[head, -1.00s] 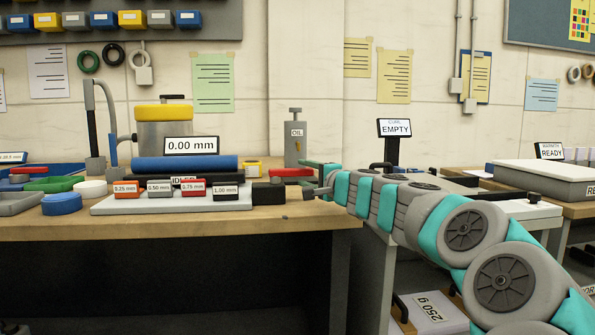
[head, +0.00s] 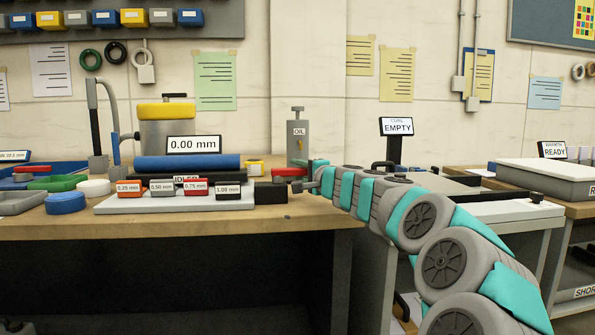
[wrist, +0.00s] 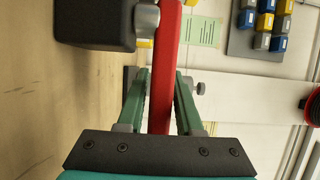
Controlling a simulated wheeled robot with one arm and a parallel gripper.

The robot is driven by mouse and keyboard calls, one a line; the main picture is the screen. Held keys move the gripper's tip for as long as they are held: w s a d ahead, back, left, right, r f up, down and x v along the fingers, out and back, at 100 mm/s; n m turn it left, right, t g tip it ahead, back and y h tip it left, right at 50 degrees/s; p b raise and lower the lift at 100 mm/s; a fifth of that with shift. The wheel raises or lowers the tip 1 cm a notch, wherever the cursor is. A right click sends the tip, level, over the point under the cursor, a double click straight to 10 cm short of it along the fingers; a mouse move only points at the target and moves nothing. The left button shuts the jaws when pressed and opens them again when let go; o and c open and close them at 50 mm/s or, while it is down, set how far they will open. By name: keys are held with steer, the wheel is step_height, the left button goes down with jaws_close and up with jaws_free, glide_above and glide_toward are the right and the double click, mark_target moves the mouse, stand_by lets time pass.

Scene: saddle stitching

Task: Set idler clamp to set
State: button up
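The idler unit (head: 187,163) stands on the left bench with its blue roller on top and a display reading 0.00 mm. A red lever (head: 289,172), apparently the idler clamp, sticks out above the dark block (head: 270,193) at the unit's right end. My gripper (head: 311,176) is at the lever's right end. In the wrist view the red lever (wrist: 165,85) lies between my green fingers (wrist: 163,78), with its grey pivot beside the dark block (wrist: 95,22). The fingers stand close to both sides of it. Whether they press on it cannot be told.
Tagged gauges (head: 178,189) lie on the pale plate in front of the roller. An oil can (head: 297,140) stands behind the lever. A stand reading EMPTY (head: 396,127) is to the right. The bench front edge (head: 180,227) runs below my gripper.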

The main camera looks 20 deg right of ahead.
jaws_close()
stand_by(1.0)
